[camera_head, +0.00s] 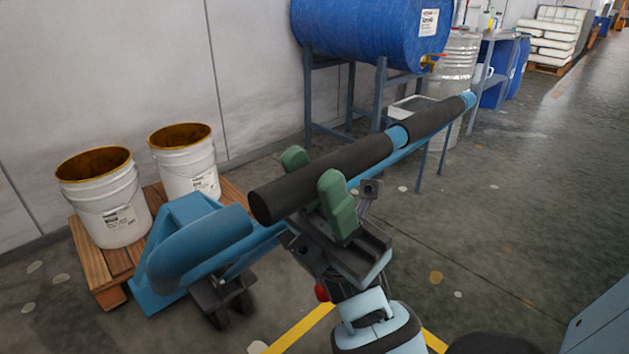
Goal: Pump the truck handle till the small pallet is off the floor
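The blue pallet truck (180,240) stands at the left, at the end of the small wooden pallet (97,262). Its forks are hidden, and I cannot tell whether there is a gap under the pallet. The truck handle (340,165) has a crossbar with two dark grips, lying slantwise across the middle of the view. My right gripper (318,182) has its green fingers on either side of the nearer grip and looks shut on it. My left gripper is not in view.
Two white buckets (105,205) stand on the pallet near the wall. A blue drum (370,30) lies on a metal stand (381,95) behind the handle. Floor to the right is clear, with a yellow line (300,328) near my arm.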

